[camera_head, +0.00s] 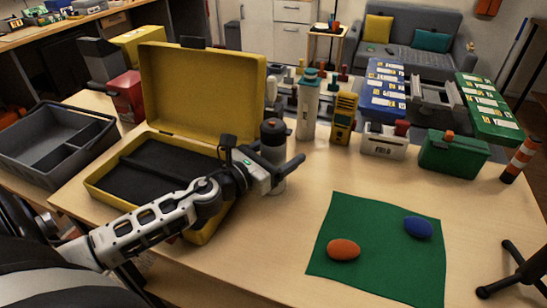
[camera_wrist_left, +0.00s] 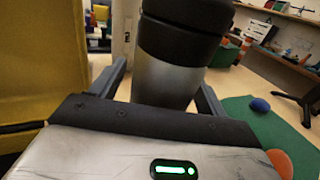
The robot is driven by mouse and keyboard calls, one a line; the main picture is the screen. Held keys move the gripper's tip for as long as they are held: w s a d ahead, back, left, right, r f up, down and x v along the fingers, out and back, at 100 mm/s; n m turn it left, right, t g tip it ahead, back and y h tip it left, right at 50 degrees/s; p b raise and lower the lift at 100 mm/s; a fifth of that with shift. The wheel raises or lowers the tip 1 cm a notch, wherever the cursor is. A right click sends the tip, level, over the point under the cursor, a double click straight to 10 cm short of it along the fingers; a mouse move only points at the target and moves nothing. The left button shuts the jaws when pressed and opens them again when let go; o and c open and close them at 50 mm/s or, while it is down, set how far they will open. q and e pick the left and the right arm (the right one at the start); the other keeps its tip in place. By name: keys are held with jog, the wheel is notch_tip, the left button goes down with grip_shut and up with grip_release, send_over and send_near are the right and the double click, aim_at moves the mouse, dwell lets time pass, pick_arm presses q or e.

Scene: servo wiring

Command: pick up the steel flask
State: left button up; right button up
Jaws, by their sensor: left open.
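The steel flask (camera_head: 273,150), with a black top and a brushed silver body, stands upright on the table just right of the yellow case. My left gripper (camera_head: 280,163) is at the flask, and one finger crosses in front of its lower body. In the left wrist view the flask (camera_wrist_left: 168,75) stands between the two spread fingers of the open gripper (camera_wrist_left: 163,85). Gaps show beside the flask there. Its base is hidden behind the gripper body. My right gripper is not in view.
The open yellow case (camera_head: 203,88) is close on the left, under my left arm. A clear bottle (camera_head: 308,108) and a yellow meter (camera_head: 343,118) stand behind the flask. A green mat (camera_head: 370,260) with orange and blue ovals lies to the right. Table between is clear.

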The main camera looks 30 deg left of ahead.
pick_arm(q)
jog(key=shift+w, duration=0.1)
jog(key=c, duration=1.4)
jog(key=shift+r, duration=0.1)
jog(key=shift+c, duration=0.2)
